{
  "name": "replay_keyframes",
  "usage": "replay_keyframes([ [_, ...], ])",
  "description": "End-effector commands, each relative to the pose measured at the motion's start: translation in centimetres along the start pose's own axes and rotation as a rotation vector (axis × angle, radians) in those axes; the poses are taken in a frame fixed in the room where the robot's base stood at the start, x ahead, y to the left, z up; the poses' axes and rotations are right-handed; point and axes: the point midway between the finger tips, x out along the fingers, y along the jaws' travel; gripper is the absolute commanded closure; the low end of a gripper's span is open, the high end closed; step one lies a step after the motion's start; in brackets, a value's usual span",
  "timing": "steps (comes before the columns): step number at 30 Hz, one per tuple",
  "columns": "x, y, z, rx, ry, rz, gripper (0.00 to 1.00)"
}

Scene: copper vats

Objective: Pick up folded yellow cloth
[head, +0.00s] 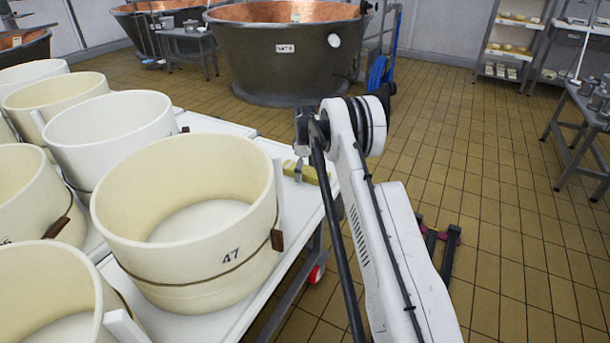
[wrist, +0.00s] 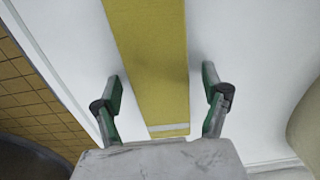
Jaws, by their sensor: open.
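The folded yellow cloth (wrist: 150,60) lies on a white table top (wrist: 240,40) as a long flat strip in the wrist view, with a pale band across its near end. My gripper (wrist: 163,82) is open, with one green-padded finger on each side of the strip and a visible gap on both sides. I cannot tell how high the fingertips are above the table. In the head view the cloth (head: 310,173) is a small yellow piece at the table's right edge, partly hidden by my gripper (head: 298,172).
A large cream tub marked 47 (head: 190,220) stands on the table just left of the cloth, with several similar tubs further left. A copper vat (head: 290,60) stands behind. The tiled floor (head: 500,200) to the right is mostly clear.

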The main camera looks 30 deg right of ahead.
Motion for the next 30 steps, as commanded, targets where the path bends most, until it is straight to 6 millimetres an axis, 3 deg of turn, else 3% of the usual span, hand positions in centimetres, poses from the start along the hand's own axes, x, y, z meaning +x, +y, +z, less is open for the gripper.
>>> replay_keyframes([
  [2,0.0,0.0,0.0,0.0,0.0,0.0,0.26],
  [14,-0.1,0.0,0.0,0.0,0.0,0.0,0.79],
  [23,-0.3,0.0,0.0,0.0,0.0,0.0,0.79],
  [30,-2.4,0.0,0.0,0.0,0.0,0.0,0.79],
])
